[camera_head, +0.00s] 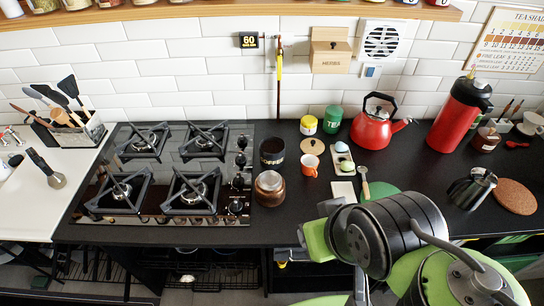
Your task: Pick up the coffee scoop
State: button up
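A small spoon-like tool with a pale round head and thin handle, which looks like the coffee scoop (364,182), lies on the black counter right of the hob. It is beside a white rectangular card or pad and close to a green round item. My arm reaches in from the lower right, and its large grey and green links cover the counter's front edge just below the tool. I cannot make out my gripper's fingers; they are hidden or out of frame. Nothing visible touches the tool.
A black coffee canister (272,152) and a brown glass jar (270,188) stand beside the gas hob (166,170). A cork mat (516,197) lies far right.

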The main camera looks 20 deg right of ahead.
aim_at(362, 170)
jog(key=l+u, duration=0.2)
jog(key=u, duration=0.2)
jog(key=k+l+u, duration=0.1)
jog(key=u, duration=0.3)
jog(key=k+l+u, duration=0.15)
jog(key=l+u, duration=0.25)
jog(key=k+u, duration=0.1)
jog(key=u, duration=0.3)
